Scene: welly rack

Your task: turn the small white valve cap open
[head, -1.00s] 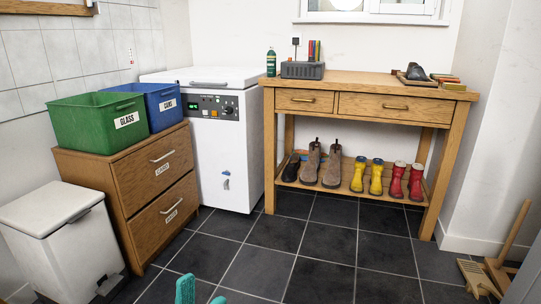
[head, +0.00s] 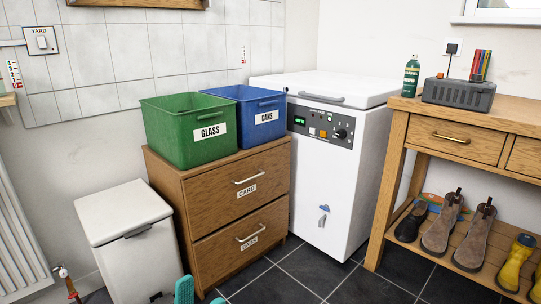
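At the lower left a short upright pipe fitting (head: 67,284) with red and copper parts and a small pale top stands by the wall near the radiator. It is too small to tell whether this top is the white valve cap or how it is turned. Two teal fingertips of what looks like my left gripper (head: 200,293) show at the bottom edge, with a gap between them and nothing seen in it. They are well to the right of the fitting, apart from it. The rest of that gripper is cut off. My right gripper is out of view.
A white pedal bin (head: 124,222) stands between the fitting and a wooden drawer cabinet (head: 236,196). A white radiator (head: 18,235) is at the left edge. A white chest appliance (head: 330,175) and a wooden bench (head: 398,140) stand to the right. Dark floor tiles are clear in front.

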